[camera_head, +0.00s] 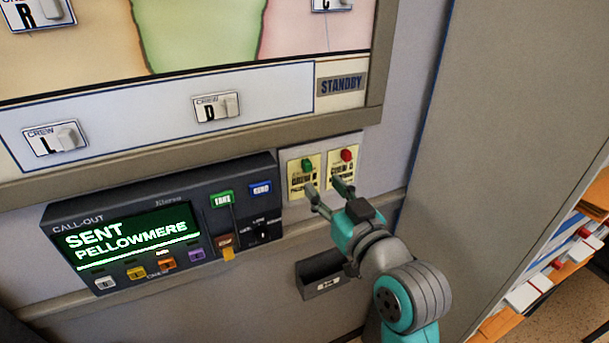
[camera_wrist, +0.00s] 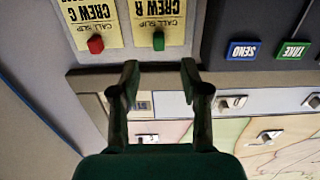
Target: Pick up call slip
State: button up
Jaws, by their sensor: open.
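Two yellow call slips hang side by side on a pale board on the wall. The left slip (camera_head: 297,183) has a green pin (camera_head: 307,165) at its top. The right slip (camera_head: 340,167) has a red pin (camera_head: 346,155).
A dark call-out console (camera_head: 165,225) showing SENT PELLOWMERE stands left of the slips. A small dark tray (camera_head: 322,283) is on the wall below. A map board with crew tags (camera_head: 215,107) is above. A grey cabinet side (camera_head: 500,130) and paper-filled shelves (camera_head: 560,265) are at right.

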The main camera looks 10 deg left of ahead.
aim_at(309, 169)
jog(key=shift+x, duration=3.6)
jog(key=shift+f, duration=0.15)
grip_shut()
